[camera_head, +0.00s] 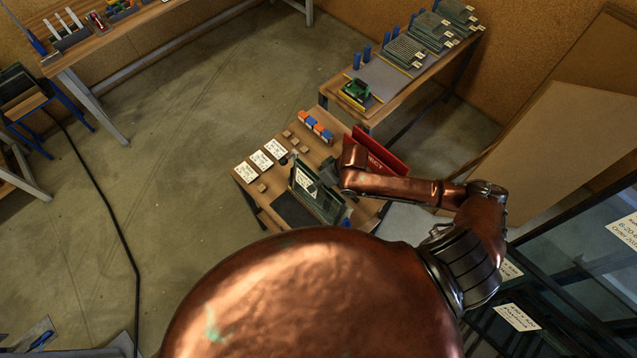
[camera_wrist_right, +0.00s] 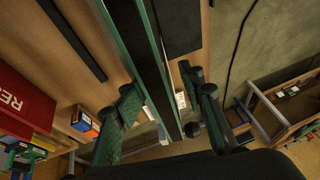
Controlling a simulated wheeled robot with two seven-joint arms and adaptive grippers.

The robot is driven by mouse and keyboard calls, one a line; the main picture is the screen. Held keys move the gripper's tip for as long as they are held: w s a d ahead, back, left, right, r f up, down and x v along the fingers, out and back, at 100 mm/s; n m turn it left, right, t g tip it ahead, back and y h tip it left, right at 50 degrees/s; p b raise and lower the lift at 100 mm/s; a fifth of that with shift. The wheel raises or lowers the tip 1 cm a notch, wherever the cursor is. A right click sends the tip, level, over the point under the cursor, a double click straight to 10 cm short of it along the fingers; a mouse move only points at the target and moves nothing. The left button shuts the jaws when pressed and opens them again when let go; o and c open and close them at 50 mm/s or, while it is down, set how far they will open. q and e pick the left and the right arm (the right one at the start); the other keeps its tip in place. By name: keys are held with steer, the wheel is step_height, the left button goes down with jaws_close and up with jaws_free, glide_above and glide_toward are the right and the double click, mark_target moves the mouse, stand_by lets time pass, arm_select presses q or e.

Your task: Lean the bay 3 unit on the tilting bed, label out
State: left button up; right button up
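A framed glass unit (camera_head: 318,197) with green edges and a white label stands over the small wooden table in the head view. The label writing is too small to read. In the right wrist view the unit (camera_wrist_right: 150,60) is seen nearly edge-on and runs between my right gripper's (camera_wrist_right: 157,85) fingers. The left finger lies against or very near it; a gap shows at the right finger. In the head view the right gripper (camera_head: 337,178) is at the unit's upper right, partly hidden by my arm. I cannot identify the tilting bed or bay 3 with certainty. My left gripper is out of view.
White cards (camera_head: 262,160), small wooden blocks and orange-blue boxes (camera_head: 316,127) lie on the small table, with a red box (camera_head: 380,150) behind. A dark mat (camera_head: 296,212) lies beside the unit. Labelled glass panes (camera_head: 590,270) stand at the right.

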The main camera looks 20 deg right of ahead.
steer(key=shift+s+d+f, duration=0.1)
steer(key=shift+d+f, duration=0.05)
steer(key=v, duration=1.2)
stand_by(0.4)
